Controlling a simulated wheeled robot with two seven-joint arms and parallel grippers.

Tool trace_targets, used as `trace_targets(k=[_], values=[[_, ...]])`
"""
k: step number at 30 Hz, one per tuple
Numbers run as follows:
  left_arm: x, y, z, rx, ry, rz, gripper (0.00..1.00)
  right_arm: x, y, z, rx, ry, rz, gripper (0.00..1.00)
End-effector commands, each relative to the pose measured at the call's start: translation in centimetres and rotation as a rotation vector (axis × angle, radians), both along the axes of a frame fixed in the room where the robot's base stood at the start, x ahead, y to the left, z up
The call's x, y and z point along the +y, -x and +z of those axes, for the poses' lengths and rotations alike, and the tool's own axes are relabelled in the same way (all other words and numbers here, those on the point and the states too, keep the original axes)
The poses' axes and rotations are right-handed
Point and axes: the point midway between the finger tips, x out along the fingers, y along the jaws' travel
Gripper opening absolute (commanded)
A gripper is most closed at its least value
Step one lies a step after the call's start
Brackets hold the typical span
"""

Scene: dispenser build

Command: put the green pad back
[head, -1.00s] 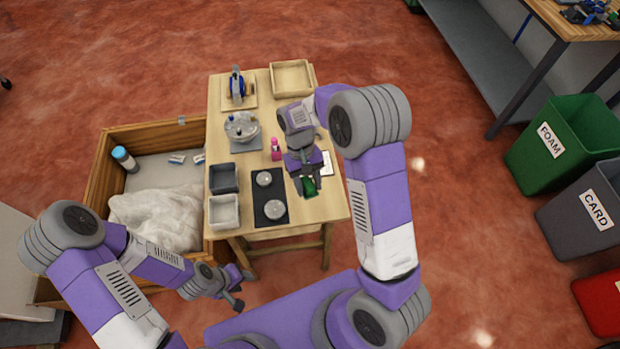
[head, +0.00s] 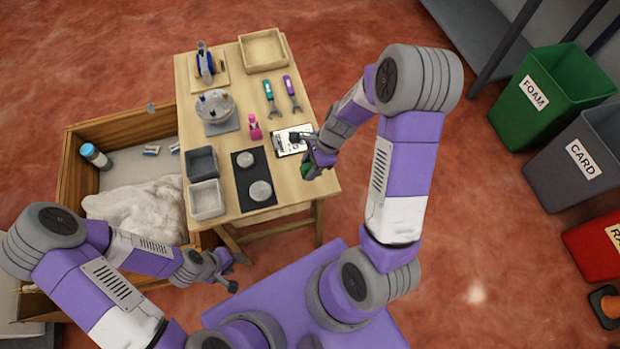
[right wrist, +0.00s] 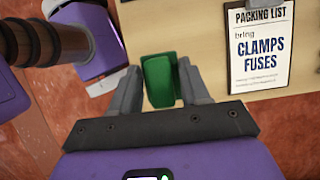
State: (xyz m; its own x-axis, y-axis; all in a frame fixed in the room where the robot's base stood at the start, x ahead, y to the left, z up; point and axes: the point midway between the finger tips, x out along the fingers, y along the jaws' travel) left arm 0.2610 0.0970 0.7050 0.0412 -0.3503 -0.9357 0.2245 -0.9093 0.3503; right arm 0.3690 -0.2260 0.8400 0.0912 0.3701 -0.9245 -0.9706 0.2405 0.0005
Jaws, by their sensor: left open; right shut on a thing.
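My right gripper (head: 311,163) is shut on the green pad (head: 306,171), near the front right corner of the wooden table. In the right wrist view the pad (right wrist: 160,80) stands between my two fingers, over or beside the table edge; its height above the top is hard to tell. My left gripper (head: 224,277) is open and empty, low in front of the table and the crate.
A packing list (head: 290,141) lies beside my right gripper. The table also holds a dark mat (head: 244,181) with two round pieces, grey bins (head: 205,199), a pink bottle (head: 254,127), two tools (head: 292,93) and an empty tray (head: 282,62). A crate (head: 75,172) stands left.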

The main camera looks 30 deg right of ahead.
Motion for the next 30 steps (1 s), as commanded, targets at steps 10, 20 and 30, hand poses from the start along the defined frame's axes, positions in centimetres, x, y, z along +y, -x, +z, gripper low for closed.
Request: trace_targets(k=[10, 20, 30], values=[[0.0, 0.0, -1.8, 0.000, 0.000, 0.000, 0.43, 0.0, 0.0, -3.9, 0.001, -0.001, 0.004, 0.17], [0.0, 0.0, -2.6, 0.000, 0.000, 0.000, 0.43, 0.0, -0.1, -6.1, -0.002, -0.001, 0.006, 0.17], [0.0, 0.0, -2.9, 0.000, 0.000, 0.000, 0.43, 0.0, 0.0, -6.4, -0.002, -0.001, 0.007, 0.64]])
